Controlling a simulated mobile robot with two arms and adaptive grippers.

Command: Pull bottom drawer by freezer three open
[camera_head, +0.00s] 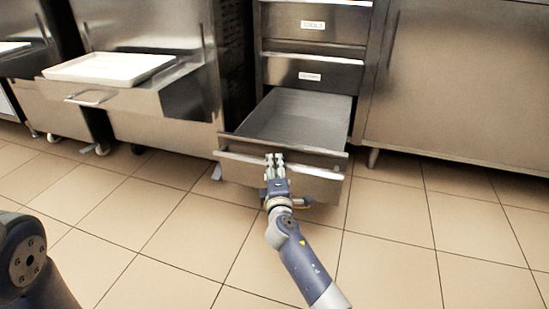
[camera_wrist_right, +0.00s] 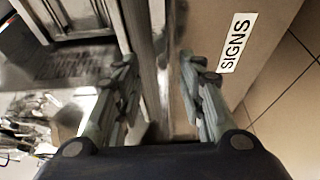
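My right gripper (camera_head: 275,160) is at the middle of the drawer front's top edge. In the right wrist view its fingers (camera_wrist_right: 160,85) are spread apart, with the metal lip (camera_wrist_right: 150,50) between them. I cannot tell whether they touch it. My left gripper is out of view; only a left arm link shows.
Two labelled drawers (camera_head: 311,75) above are shut. A freezer with a white tray (camera_head: 110,67) on its shelf stands to the left. A steel cabinet (camera_head: 460,90) stands to the right. The tiled floor (camera_head: 400,250) in front is clear.

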